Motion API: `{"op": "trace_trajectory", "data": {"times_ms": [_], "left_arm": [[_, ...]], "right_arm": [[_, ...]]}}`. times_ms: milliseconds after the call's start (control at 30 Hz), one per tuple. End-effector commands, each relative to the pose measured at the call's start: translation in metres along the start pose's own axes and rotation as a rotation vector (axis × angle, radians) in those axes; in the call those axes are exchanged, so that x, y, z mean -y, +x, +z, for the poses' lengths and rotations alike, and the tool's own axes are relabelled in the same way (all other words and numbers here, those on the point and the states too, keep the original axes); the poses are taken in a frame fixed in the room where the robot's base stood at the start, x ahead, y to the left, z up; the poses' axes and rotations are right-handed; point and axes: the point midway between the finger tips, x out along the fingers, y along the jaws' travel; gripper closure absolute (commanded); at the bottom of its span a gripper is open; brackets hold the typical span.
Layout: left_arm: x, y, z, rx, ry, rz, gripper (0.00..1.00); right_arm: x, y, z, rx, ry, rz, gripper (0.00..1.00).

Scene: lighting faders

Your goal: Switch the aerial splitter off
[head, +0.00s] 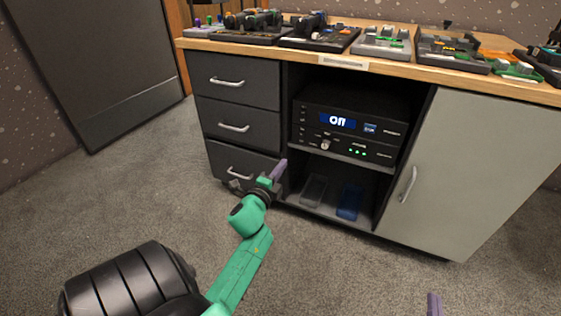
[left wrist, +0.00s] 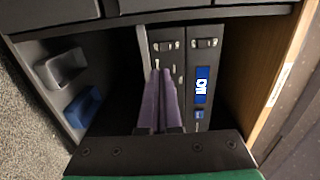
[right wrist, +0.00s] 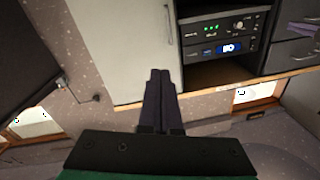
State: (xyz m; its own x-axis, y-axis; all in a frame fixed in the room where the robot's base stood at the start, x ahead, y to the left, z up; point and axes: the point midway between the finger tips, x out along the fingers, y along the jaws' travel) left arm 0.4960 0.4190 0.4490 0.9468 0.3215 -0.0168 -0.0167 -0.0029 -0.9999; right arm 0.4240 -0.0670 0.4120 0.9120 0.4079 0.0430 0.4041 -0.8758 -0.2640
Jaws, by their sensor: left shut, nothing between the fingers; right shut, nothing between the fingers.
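Two black rack units sit on the open shelf of the cabinet. The upper unit (head: 352,108) has a lit blue display (head: 338,121) reading ON and a small blue panel at its right. The lower unit (head: 347,148) has a knob (head: 325,145) and several green lights. Lettering is too small to tell which is the aerial splitter. My left gripper (head: 280,170) is shut and empty, in front of the cabinet, below and left of the units. In the left wrist view its purple fingers (left wrist: 161,75) overlap the lower unit's front. My right gripper (right wrist: 159,75) is shut and empty, away from the units.
Below the units, the shelf holds a grey bin (head: 314,190) and a blue bin (head: 350,201). Drawers (head: 235,105) with handles stand left, a closed grey door (head: 460,170) right. Several control panels crowd the wooden top (head: 470,80). Carpet in front is clear.

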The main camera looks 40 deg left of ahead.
Motion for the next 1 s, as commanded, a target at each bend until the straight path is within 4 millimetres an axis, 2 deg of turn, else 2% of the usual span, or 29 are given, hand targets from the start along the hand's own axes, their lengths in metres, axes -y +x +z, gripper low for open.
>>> {"op": "trace_trajectory", "data": {"times_ms": [100,233,467,700,1000], "left_arm": [[0.0,-0.005,0.0,0.001,0.0,0.001,1.0],[0.0,-0.006,0.0,0.0,0.0,0.0,1.0],[0.001,-0.005,0.001,0.001,0.001,0.001,1.0],[0.025,-0.006,0.002,0.001,0.006,0.074,1.0],[0.025,-0.008,-0.001,0.001,-0.004,0.106,1.0]], "right_arm": [[0.0,-0.005,0.011,0.034,0.01,0.004,1.0],[0.0,-0.007,0.015,0.045,0.013,0.005,1.0],[0.0,-0.007,0.015,0.044,0.013,0.005,1.0],[0.0,-0.005,0.011,0.03,0.008,0.003,1.0],[0.001,-0.003,0.004,0.013,0.006,0.001,1.0]]}}
